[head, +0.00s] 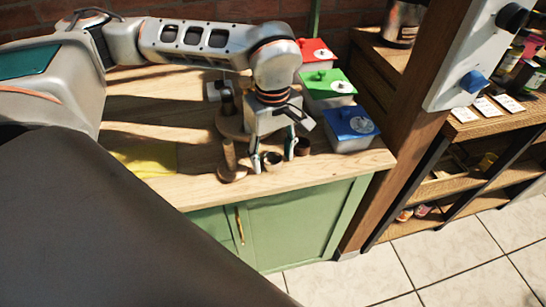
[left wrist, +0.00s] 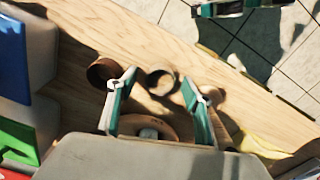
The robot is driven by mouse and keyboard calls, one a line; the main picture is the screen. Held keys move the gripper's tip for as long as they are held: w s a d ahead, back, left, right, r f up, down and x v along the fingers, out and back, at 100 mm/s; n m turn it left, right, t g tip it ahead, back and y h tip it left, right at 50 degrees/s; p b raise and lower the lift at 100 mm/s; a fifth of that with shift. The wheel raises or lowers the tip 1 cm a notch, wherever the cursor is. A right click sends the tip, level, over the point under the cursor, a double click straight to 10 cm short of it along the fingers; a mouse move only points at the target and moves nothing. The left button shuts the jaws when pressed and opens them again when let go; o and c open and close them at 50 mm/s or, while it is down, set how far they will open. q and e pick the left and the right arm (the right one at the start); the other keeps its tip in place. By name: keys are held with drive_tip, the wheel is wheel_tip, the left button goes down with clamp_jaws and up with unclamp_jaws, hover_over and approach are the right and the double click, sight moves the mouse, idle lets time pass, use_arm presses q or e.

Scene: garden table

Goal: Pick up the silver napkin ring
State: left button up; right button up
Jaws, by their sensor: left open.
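The silver napkin ring (head: 272,161) stands on the wooden tabletop near its front edge, with its round opening facing up. It also shows in the left wrist view (left wrist: 161,82), just beyond and between the fingertips. My left gripper (head: 273,157) points down at it, with one finger on either side. In the left wrist view my left gripper (left wrist: 159,92) is open and empty. I cannot tell whether either finger touches the ring. A brown ring (head: 302,147) stands just outside one finger, and it shows in the left wrist view (left wrist: 102,72).
A wooden stand (head: 231,168) is close on the left of the gripper, partly hidden. A yellow napkin (head: 145,158) lies farther left. Red (head: 315,50), green (head: 328,85) and blue (head: 350,122) lidded boxes line the right. A wooden post (head: 400,130) rises beyond the table's right end.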

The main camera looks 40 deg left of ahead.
use_arm(q)
drive_tip(key=c, duration=1)
drive_tip(key=shift+r, duration=0.15)
